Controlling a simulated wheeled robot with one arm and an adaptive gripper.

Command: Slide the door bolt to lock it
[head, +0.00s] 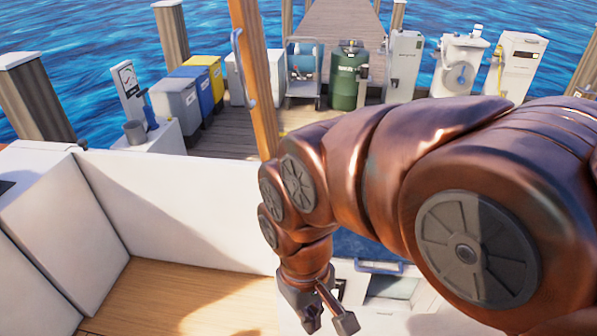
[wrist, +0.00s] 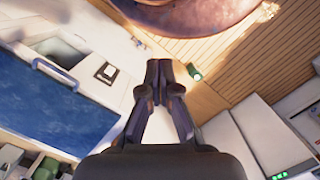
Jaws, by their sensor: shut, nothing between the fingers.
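My gripper (head: 328,318) points down in front of the white hatch front (head: 393,287) in the head view. In the wrist view my gripper (wrist: 159,70) has its two dark fingers together, with nothing between them. A small dark-framed fitting (wrist: 106,73) sits on the white panel left of the fingertips; it may be the door bolt, but I cannot tell for sure. A small green-ended cylinder (wrist: 195,72) shows just right of the fingertips. The fingers appear apart from both, though the depth is unclear.
A blue panel (wrist: 62,110) with a blue handle (wrist: 55,70) lies left in the wrist view; the handle also shows in the head view (head: 379,268). White walls (head: 190,205) enclose a wooden deck (head: 185,300) with free room. A wooden post (head: 254,75) stands behind my arm.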

